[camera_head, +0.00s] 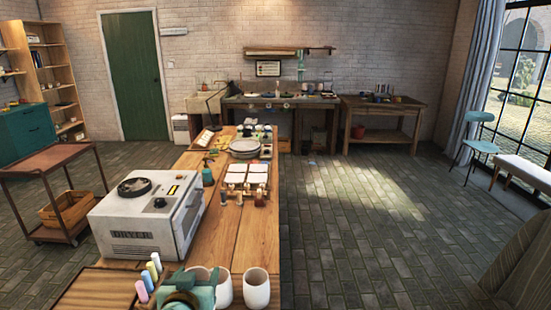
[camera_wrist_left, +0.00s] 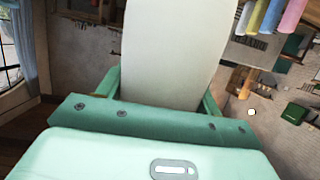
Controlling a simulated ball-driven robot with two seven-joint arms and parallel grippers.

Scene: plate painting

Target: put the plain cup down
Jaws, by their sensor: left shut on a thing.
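My left gripper (camera_head: 190,286) is the teal shape at the bottom of the head view, low over the near end of the wooden table (camera_head: 246,236). In the left wrist view, a plain white cup (camera_wrist_left: 178,45) fills the space between the green fingers of the left gripper (camera_wrist_left: 160,92), which is shut on it. In the head view, white cups (camera_head: 257,288) and (camera_head: 223,289) show just right of the gripper. A pale cup rim shows right behind the gripper. Whether the held cup touches the table, I cannot tell. My right gripper is not in view.
A white dryer (camera_head: 150,222) stands on the table behind the gripper. Pink, yellow and blue sticks (camera_head: 149,275) stand to its left, by a wooden board (camera_head: 95,290). White tiles (camera_head: 245,175) and stacked plates (camera_head: 245,147) lie farther back.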

